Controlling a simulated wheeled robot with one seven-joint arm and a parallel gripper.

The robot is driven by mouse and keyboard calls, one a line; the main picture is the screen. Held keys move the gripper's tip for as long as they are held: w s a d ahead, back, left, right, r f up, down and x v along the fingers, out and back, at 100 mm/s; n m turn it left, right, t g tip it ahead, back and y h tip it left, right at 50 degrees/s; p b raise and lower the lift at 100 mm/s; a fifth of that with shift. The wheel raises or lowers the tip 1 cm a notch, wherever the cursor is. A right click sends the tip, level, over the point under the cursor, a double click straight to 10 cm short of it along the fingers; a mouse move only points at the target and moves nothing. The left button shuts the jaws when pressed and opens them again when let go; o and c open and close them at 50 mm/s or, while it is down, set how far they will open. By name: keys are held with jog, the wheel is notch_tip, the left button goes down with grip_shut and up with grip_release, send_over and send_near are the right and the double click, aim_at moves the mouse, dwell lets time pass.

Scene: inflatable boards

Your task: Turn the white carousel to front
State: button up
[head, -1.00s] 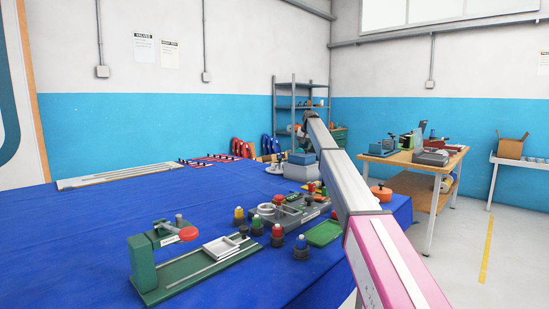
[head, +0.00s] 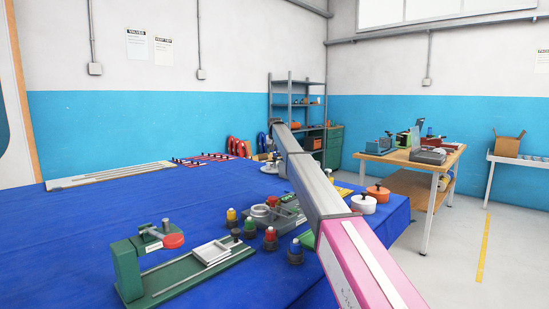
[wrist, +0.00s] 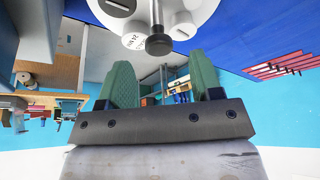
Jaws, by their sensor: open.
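The white carousel shows at the top of the wrist view (wrist: 205,10), cut off by the frame edge. It is a pale round disc bearing white cylinders with dark markings, and a dark round knob (wrist: 158,45) sticks out from it. In the head view a pale disc edge (head: 268,169), probably the carousel, lies at the table's far edge, mostly hidden by my arm. My gripper (wrist: 163,82) is open, with green pads apart and nothing between them. The knob appears near the gap between the fingertips; contact cannot be told. My gripper is hidden in the head view.
A blue-covered table (head: 90,225) holds a green clamp fixture (head: 130,268), several coloured-top bottles and a grey fixture (head: 275,213). White (head: 363,204) and orange (head: 378,192) pots stand right of my arm. A wooden workbench (head: 405,158) stands farther right.

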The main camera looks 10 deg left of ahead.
aim_at(275, 163)
jog(key=shift+x, duration=1.65)
grip_shut()
jog(key=shift+s, duration=0.1)
